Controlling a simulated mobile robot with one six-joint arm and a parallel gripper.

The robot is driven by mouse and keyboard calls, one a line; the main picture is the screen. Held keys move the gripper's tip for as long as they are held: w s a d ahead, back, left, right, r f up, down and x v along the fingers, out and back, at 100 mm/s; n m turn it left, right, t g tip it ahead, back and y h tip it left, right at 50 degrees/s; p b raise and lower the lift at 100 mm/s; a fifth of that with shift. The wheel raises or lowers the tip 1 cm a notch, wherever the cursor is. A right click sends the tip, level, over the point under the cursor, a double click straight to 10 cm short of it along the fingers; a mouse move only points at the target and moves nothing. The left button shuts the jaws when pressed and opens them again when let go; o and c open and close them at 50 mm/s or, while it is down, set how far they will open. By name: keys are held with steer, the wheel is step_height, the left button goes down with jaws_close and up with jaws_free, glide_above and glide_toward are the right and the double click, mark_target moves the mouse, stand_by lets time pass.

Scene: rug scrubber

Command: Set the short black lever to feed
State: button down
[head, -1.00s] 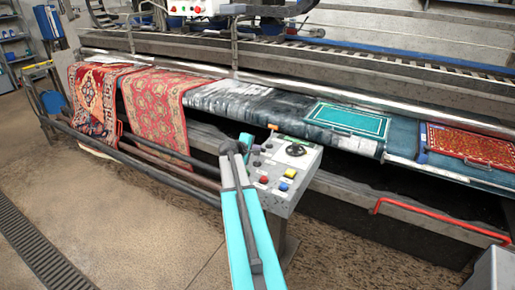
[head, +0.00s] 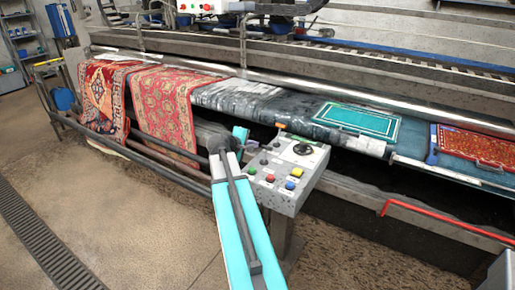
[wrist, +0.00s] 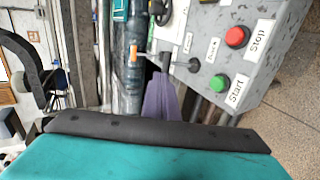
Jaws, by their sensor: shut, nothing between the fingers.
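The control panel (head: 283,200) stands on a post in front of the machine. A short black lever with a round knob (head: 263,161) rises from it near the green button, and it also shows in the wrist view (wrist: 194,65), its thin stem running left towards my gripper. Small labels beside it are too blurred to read surely. My gripper (wrist: 160,76) is shut and empty, its narrow purple-grey fingers just left of and below the knob in the wrist view. Whether they touch the lever I cannot tell. In the head view my arm reaches the panel's left edge and the fingers are not clear.
A green Start button (wrist: 219,82) and a red Stop button (wrist: 236,37) sit close to the lever. Rugs (head: 163,100) hang behind.

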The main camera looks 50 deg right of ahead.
steer(key=v, duration=0.3)
steer(key=shift+d, duration=0.1)
stand_by(0.5)
steer(key=w+a+f+n+y, duration=0.1)
steer(key=w+a+f+n, duration=0.15)
steer(key=a+f, duration=0.5)
steer(key=w+a+f+n+y, duration=0.1)
steer(key=w+a+f, duration=0.2)
steer(key=a+f, duration=0.4)
steer(key=s+a+f+y, duration=0.3)
steer(key=a+f, duration=1)
steer(key=f, duration=0.4)
steer(key=s+a+f+g+y, duration=0.2)
steer(key=s+a+f+g, duration=0.1)
steer(key=s+a+f, duration=1.15)
steer(key=s+a+f+m+g+y, duration=0.2)
steer(key=s+a, duration=0.4)
steer(key=s, duration=0.2)
steer(key=s+a+f+m+g+y, duration=0.2)
steer(key=s+a+m+y, duration=0.1)
steer(key=s+a, duration=0.3)
steer(key=shift+s+a+f, duration=0.25)
steer(key=shift+s+a, duration=0.1)
steer(key=shift+s, duration=0.75)
